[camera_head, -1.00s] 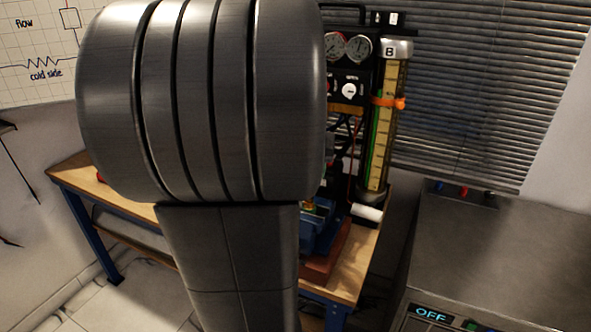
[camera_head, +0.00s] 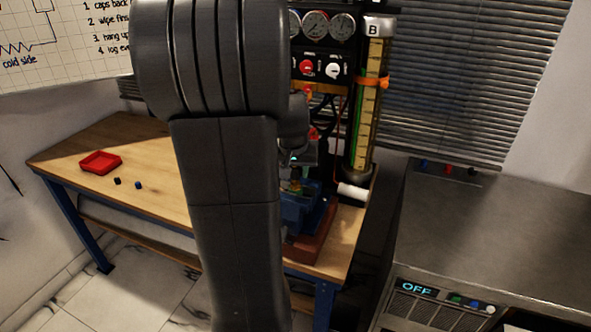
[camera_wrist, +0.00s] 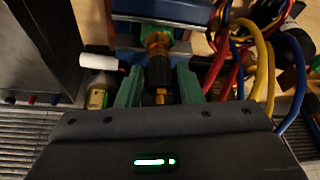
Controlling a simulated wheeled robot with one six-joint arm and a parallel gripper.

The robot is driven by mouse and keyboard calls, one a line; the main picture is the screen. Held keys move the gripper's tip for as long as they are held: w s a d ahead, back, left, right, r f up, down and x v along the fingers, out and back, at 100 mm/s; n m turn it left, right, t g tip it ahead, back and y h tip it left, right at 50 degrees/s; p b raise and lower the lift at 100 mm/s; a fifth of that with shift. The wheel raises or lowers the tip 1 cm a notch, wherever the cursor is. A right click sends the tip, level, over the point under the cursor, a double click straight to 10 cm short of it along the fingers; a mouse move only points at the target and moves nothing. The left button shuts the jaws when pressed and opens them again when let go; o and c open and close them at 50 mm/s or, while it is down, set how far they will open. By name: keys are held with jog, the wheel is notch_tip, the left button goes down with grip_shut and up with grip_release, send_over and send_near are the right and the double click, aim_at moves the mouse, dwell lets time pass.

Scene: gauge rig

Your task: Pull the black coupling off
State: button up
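The black coupling (camera_wrist: 160,73) shows in the wrist view, with a brass and green fitting (camera_wrist: 157,40) beyond it and a brass stub on the near side. My gripper (camera_wrist: 159,69) has its two teal fingers on either side of the coupling, with a gap visible on each side. It is open and holds nothing. The blue vise (camera_wrist: 147,9) stands beyond the fitting. In the head view the vise (camera_head: 302,212) sits on a red-brown base, partly hidden by my arm. The coupling cannot be made out there.
Red, blue and yellow hoses (camera_wrist: 268,70) run close to the right finger. A white roll (camera_wrist: 98,58) lies left of the fingers. The gauge panel (camera_head: 322,45) and tube B (camera_head: 369,105) stand behind. A red tray (camera_head: 100,162) and two small caps lie on the bench's left.

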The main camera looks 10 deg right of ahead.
grip_shut()
jog(key=shift+c, duration=2.2)
grip_release()
grip_shut()
jog(key=shift+r, duration=0.3)
jog(key=shift+r+p, duration=1.95)
jog(key=shift+r, duration=0.4)
